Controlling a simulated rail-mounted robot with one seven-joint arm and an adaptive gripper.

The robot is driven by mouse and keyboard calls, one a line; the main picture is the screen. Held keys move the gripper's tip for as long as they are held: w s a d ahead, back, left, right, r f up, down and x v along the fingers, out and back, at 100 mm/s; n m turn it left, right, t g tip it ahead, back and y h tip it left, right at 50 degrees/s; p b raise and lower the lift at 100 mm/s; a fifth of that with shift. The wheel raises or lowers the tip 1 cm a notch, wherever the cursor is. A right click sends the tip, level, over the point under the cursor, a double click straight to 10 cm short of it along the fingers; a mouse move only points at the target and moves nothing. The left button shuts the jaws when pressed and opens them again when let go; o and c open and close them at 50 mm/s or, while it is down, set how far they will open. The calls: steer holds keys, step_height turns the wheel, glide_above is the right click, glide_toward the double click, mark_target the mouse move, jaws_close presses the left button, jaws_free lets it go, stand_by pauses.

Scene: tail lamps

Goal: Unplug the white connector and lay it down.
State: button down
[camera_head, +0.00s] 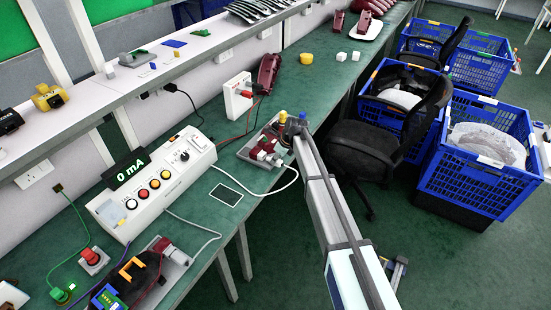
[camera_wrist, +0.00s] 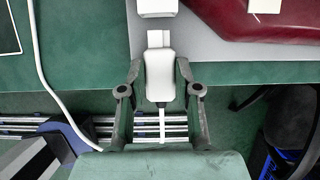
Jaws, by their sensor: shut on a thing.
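My gripper (camera_wrist: 160,76) is shut on the white connector (camera_wrist: 160,70), with one finger on each side of its body. Its narrower tip points up the picture, and its white cable runs down between the fingers. A white block (camera_wrist: 157,7) at the top edge lies in line with the tip; a strip of grey plate shows between them, so they look apart. The dark red tail lamp (camera_wrist: 270,22) is at upper right on the grey plate (camera_wrist: 215,47). In the head view the red lamp (camera_head: 264,149) is beside my arm's end; the connector is hard to make out there.
The green bench (camera_head: 190,205) holds a control box (camera_head: 155,187) with a display reading 0 mA and a flat white-framed panel (camera_head: 226,195). A loose white cable (camera_wrist: 45,80) runs at left in the wrist view. A chair (camera_head: 365,150) and blue crates (camera_head: 470,180) stand right.

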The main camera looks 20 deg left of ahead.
steer(key=shift+s+d, duration=0.15)
steer(key=shift+d, duration=0.7)
